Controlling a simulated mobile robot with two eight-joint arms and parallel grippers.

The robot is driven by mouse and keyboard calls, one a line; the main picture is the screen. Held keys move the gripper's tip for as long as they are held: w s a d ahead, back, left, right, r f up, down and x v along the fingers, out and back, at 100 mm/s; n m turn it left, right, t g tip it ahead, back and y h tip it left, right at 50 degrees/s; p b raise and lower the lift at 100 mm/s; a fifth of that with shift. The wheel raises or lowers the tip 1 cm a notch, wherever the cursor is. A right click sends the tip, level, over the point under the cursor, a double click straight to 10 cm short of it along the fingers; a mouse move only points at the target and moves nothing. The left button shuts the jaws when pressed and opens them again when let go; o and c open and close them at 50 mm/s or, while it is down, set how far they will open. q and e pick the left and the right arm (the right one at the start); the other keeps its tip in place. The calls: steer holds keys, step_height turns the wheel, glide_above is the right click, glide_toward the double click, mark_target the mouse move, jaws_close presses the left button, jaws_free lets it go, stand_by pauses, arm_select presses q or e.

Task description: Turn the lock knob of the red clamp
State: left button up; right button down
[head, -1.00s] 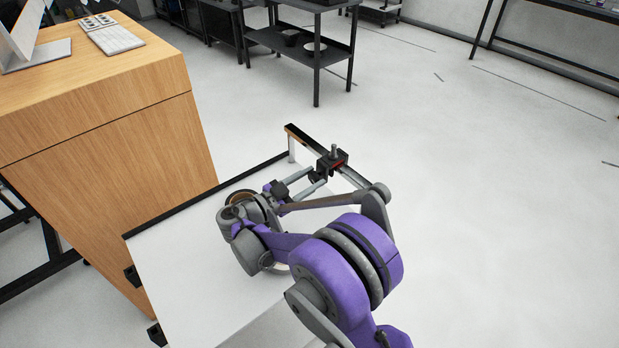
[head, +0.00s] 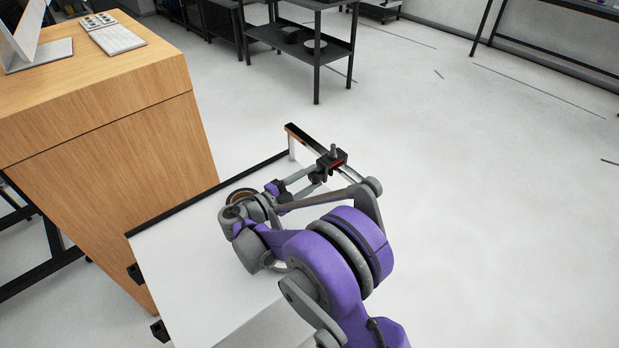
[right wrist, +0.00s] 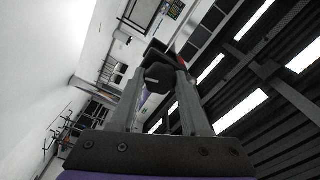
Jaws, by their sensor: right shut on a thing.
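The red clamp (head: 336,165) sits on a metal rail above the white table, near the rail's right part. It is a dark block with a red strip and an upright grey pin. My right gripper (head: 318,180) is at the clamp's near side. In the right wrist view my right gripper (right wrist: 160,76) has its two fingers on either side of the black lock knob (right wrist: 156,74), shut on it. A red part of the clamp shows just behind the knob in that view. The knob is mostly hidden by the gripper in the head view. My left gripper is not in view.
The rail (head: 306,138) stands on a post at the far edge of the white table (head: 190,262). A wooden cabinet (head: 110,170) with a keyboard is at the left. A black shelf cart (head: 300,40) stands behind. The floor at the right is clear.

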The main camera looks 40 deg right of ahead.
steer(key=shift+d+m, duration=0.1)
steer(key=shift+m, duration=0.5)
steer(key=shift+c, duration=1.9)
jaws_free()
steer(key=shift+d, duration=0.1)
steer(key=a, duration=1.1)
steer(key=shift+s, duration=0.25)
